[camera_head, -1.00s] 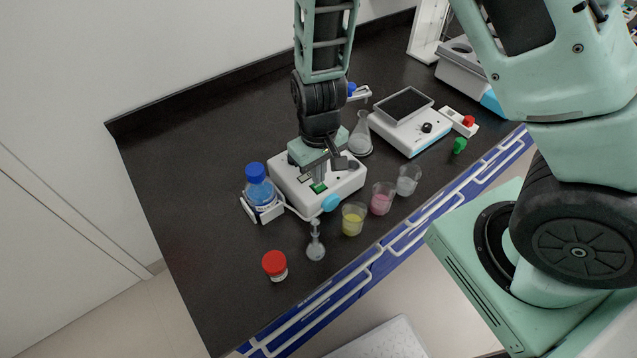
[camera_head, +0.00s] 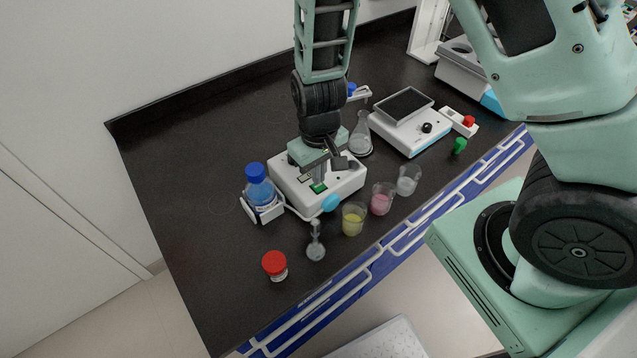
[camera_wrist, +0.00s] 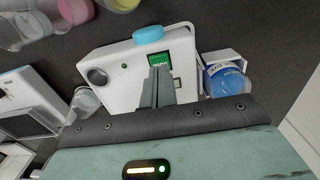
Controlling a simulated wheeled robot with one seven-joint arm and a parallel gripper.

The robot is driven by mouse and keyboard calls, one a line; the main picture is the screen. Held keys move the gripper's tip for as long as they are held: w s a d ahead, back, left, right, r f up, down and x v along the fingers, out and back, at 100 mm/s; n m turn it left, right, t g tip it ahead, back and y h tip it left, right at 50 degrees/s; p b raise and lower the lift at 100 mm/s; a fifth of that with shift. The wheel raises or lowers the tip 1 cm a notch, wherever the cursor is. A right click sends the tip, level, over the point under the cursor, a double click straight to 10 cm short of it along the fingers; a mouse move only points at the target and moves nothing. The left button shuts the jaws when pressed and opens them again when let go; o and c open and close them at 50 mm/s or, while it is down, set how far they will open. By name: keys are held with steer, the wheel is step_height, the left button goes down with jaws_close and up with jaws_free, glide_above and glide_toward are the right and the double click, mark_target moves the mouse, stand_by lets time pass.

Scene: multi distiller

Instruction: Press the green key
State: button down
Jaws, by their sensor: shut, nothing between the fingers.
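A white bench device (camera_head: 345,186) with a light-blue knob (camera_head: 330,202) stands near the middle of the bench. Its top bears a green rectangular patch (camera_head: 319,187) with light markings, which also shows in the wrist view (camera_wrist: 159,59). A small round green spot (camera_wrist: 125,66) lies left of it in the wrist view. I cannot tell which of the two is the green key. My gripper (camera_head: 318,179) is shut and empty, pointing down over the device. In the wrist view its fingertips (camera_wrist: 159,70) overlap the lower edge of the green patch; contact cannot be told.
A blue-capped bottle (camera_head: 260,190) stands in a holder left of the device. A small flask (camera_head: 316,243), a yellow beaker (camera_head: 352,220), a pink beaker (camera_head: 382,200) and a clear beaker (camera_head: 407,181) stand in front. A conical flask (camera_head: 361,138) is behind. The bench's left side is clear.

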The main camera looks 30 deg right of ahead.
steer(key=shift+f+b, duration=0.7)
steer(key=shift+f, duration=0.2)
stand_by(0.4)
step_height(320, 180, up, 7)
steer(key=p, duration=0.6)
steer(key=shift+r+p, duration=0.1)
steer(key=shift+p, duration=0.2)
stand_by(0.3)
steer(key=s+a+r+n+y+b, duration=0.2)
steer(key=s+a+r+n+b, duration=0.1)
steer(key=s+a+r+b, duration=0.4)
steer(key=s+r+n+h+b, duration=0.1)
steer(key=s+r, duration=0.3)
steer(key=s, duration=0.6)
steer(key=shift+d+n+b, duration=0.35)
steer(key=shift+n+b, duration=0.15)
steer(key=shift+n, duration=0.3)
